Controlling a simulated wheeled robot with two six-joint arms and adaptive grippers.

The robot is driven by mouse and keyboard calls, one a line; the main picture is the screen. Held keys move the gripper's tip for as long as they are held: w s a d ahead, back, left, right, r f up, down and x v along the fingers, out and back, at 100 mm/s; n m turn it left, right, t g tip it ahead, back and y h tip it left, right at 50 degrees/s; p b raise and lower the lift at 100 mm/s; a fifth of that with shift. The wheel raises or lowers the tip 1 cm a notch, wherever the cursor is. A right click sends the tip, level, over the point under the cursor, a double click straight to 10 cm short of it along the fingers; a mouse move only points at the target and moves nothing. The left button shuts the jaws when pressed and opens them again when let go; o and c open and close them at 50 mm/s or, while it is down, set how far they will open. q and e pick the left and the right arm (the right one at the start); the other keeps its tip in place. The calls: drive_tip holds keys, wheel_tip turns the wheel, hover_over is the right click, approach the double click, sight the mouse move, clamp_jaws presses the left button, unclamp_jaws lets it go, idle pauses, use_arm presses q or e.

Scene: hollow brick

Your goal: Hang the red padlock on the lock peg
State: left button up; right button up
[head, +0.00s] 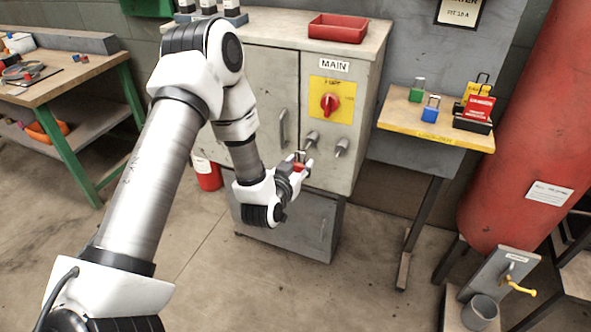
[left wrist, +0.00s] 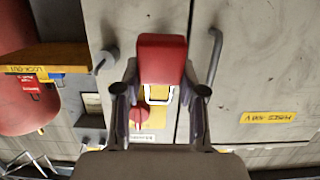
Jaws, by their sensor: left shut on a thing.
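My left gripper (head: 303,169) is shut on the red padlock (head: 298,167) in front of the grey cabinet. In the left wrist view, the padlock's red body (left wrist: 162,60) sits between the fingers (left wrist: 160,92), with its pale shackle (left wrist: 158,96) towards the red switch. Two grey pegs, a left one (head: 311,138) and a right one (head: 342,147), stick out of the cabinet below the switch. One peg (left wrist: 106,58) shows left of the padlock in the left wrist view, apart from it. I cannot tell which is the lock peg. My right gripper is not in view.
The grey cabinet (head: 270,62) carries a red rotary switch (head: 329,103) on a yellow plate and a door handle (head: 283,128). A yellow-edged shelf (head: 385,119) at right holds a green padlock (head: 417,90) and a blue padlock (head: 431,108). A red tank (head: 525,130) stands beyond.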

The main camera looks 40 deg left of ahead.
use_arm(q)
drive_tip(key=b+x, duration=0.1)
drive_tip(key=x, duration=0.5)
idle(0.4)
idle(0.5)
drive_tip(key=o, duration=1.2)
drive_tip(key=shift+o, duration=0.2)
